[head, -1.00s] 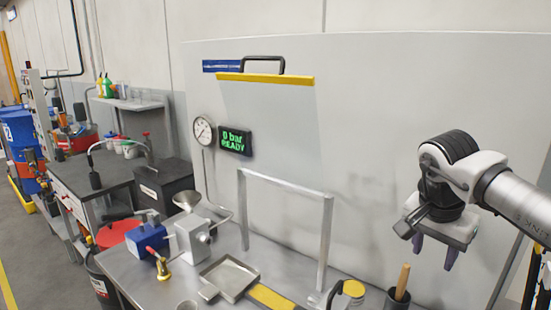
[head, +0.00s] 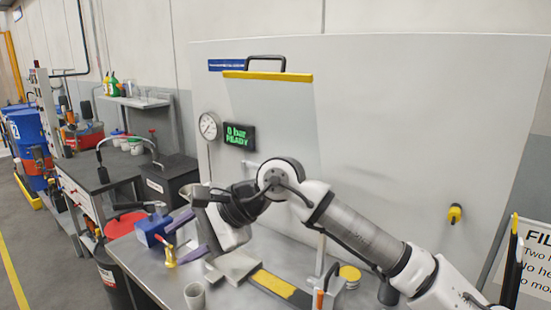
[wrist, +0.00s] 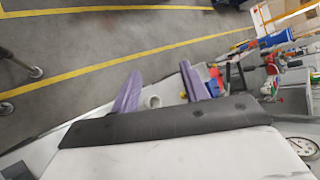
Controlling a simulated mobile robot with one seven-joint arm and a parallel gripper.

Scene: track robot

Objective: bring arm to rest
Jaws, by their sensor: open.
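My gripper (head: 174,246) reaches left across the metal bench, with its two purple fingers apart and nothing between them. In the head view it is in front of the blue box (head: 153,229) and the brass fitting (head: 169,256); I cannot tell whether it touches them. My arm stretches from the lower right over the bench and hides the middle of it.
The bench (head: 225,297) also bears a grey cup (head: 195,295) and a yellow-topped strip (head: 272,283). A gauge (head: 208,126) and a display (head: 239,136) reading "0 bar READY" are before the back panel. Open floor (wrist: 90,50) with yellow lines lies beyond the bench.

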